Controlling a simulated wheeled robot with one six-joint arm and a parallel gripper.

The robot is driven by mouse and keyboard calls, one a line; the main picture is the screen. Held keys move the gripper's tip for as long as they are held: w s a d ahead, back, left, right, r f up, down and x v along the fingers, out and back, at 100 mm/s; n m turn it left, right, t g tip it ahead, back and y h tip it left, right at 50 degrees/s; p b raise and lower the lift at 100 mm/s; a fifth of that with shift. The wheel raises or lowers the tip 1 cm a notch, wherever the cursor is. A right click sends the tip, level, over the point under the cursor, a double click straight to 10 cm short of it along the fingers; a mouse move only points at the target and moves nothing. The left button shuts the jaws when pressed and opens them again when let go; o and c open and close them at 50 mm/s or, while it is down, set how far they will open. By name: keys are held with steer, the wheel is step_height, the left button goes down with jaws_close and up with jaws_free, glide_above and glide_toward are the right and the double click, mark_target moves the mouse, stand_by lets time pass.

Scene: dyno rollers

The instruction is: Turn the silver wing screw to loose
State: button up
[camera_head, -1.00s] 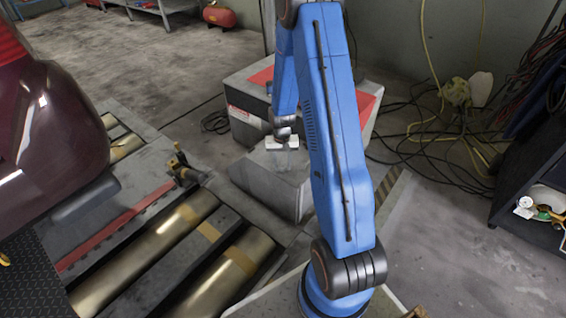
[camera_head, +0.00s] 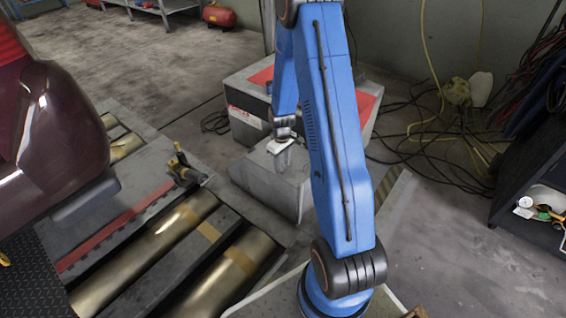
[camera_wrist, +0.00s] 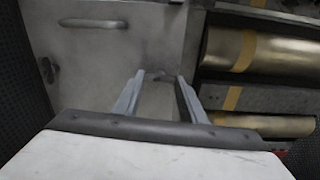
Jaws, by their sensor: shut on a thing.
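My gripper (camera_head: 283,161) is at the top of the grey metal housing (camera_head: 299,197) beside the rollers. In the head view the screw cannot be told apart from the gripper.
Brass-coloured rollers (camera_head: 150,255) lie to the left, by the dark red car (camera_head: 55,140). A grey box with a red top (camera_head: 243,105) stands behind the housing. Cables (camera_head: 425,150) lie on the floor to the right. A handle (camera_wrist: 92,23) stands out from the plate.

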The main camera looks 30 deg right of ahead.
mark_target(283, 168)
steer(key=shift+s+n, duration=0.15)
steer(key=shift+n, duration=0.15)
stand_by(0.4)
steer(key=o, duration=1.1)
steer(key=shift+c, duration=0.2)
steer(key=shift+r, duration=0.3)
step_height(283, 168, up, 17)
